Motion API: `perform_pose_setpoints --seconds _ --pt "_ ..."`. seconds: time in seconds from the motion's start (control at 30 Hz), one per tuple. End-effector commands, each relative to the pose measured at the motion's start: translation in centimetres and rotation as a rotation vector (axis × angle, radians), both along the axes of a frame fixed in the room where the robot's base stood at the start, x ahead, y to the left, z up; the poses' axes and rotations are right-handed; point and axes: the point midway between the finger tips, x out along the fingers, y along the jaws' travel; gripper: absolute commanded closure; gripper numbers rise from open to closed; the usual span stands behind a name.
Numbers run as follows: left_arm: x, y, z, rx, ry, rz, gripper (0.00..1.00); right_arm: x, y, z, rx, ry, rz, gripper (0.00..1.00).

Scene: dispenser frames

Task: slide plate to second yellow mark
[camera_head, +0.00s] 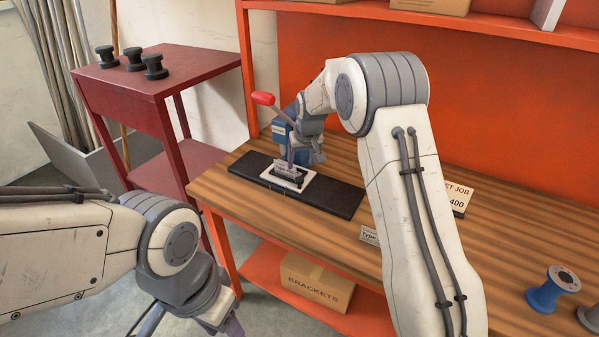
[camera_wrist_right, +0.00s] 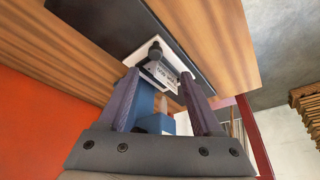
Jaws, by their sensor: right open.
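A white plate (camera_head: 289,178) with a dark piece and a small label on it sits on a long black rail (camera_head: 335,196) on the bench, toward the rail's left part. The plate also shows in the right wrist view (camera_wrist_right: 178,58), with a dark knob standing up from it. My right gripper (camera_head: 291,160) is over the plate. In the wrist view its fingers (camera_wrist_right: 160,76) are apart, on either side of the label; contact cannot be told. My left gripper (camera_head: 228,327) is low at the bottom edge, partly cut off. The yellow marks cannot be made out clearly.
A blue device (camera_head: 279,131) with a red-tipped lever (camera_head: 263,99) stands behind the rail, close to my right wrist. A blue spool (camera_head: 551,289) stands at right. A red stand (camera_head: 160,72) holds black spools.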

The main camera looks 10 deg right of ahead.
Motion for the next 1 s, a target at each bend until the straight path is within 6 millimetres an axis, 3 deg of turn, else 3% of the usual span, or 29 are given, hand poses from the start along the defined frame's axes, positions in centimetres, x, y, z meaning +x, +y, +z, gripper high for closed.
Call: perform_pose_setpoints --seconds 0.1,0.27,0.63,1.0 --pt "0.0 0.0 0.3 0.0 0.0 0.0 0.5 0.9 -1.0 -0.6 -0.001 -0.007 -0.015 0.33" --pt "0.0 0.0 0.8 0.0 0.0 0.0 0.5 1.6 -0.9 -2.4 -0.002 -0.006 -0.014 0.33" --pt "0.0 0.0 2.5 0.0 0.0 0.0 0.5 4.1 -0.8 -8.4 -0.002 -0.006 -0.013 0.33" --pt "0.0 0.0 2.7 0.0 0.0 0.0 0.5 4.7 -0.8 -10.0 -0.002 -0.008 -0.013 0.33"
